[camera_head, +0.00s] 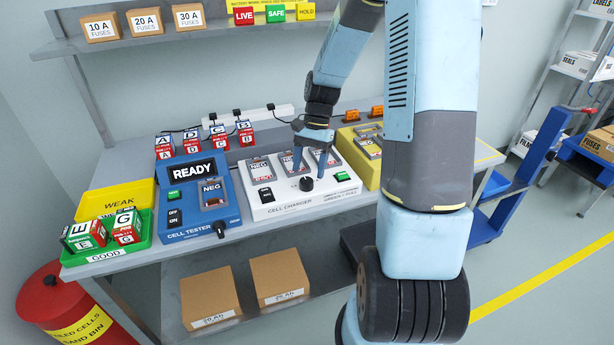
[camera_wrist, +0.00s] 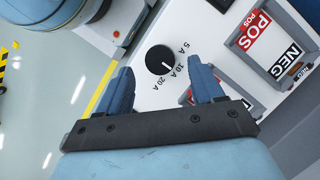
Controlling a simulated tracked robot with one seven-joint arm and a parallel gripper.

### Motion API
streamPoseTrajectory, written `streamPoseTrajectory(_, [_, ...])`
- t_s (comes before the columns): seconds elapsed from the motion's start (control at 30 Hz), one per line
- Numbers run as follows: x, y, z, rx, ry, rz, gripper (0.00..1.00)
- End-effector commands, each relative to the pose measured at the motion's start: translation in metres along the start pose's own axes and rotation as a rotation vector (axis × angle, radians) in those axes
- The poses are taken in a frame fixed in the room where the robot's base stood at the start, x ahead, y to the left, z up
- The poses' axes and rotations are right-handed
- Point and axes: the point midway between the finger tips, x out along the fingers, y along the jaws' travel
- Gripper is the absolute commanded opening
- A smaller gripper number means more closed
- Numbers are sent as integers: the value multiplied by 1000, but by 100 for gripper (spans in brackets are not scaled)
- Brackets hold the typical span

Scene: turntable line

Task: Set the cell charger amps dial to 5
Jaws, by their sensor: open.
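The white cell charger (camera_head: 300,202) stands on the bench, with its black amps dial (camera_head: 306,184) near the front. In the wrist view the dial (camera_wrist: 159,60) is a round knob beside the labels 5 A, 10 A and 20 A. Its small white mark appears to point toward 10 A. My gripper (camera_head: 309,172) is over the charger, fingers down. It also shows in the wrist view (camera_wrist: 163,74), open and empty, with the dial seen between and just beyond the fingertips. I cannot tell the height of the fingertips over the panel.
Cells marked POS and NEG (camera_wrist: 285,63) sit in charger bays close to the dial. The blue cell tester (camera_head: 188,228), showing READY, stands to the left. A yellow unit (camera_head: 352,150) stands to the right. A shelf (camera_head: 130,43) with fuse boxes hangs above.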

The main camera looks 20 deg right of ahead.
Motion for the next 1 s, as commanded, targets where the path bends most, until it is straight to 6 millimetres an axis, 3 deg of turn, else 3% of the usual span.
streamPoseTrajectory(0.23, [27,0,0,-1,-1,1,67])
streamPoseTrajectory(0.63, [32,0,0,-1,0,0,67])
streamPoseTrajectory(1.0, [32,0,0,-1,0,-1,31])
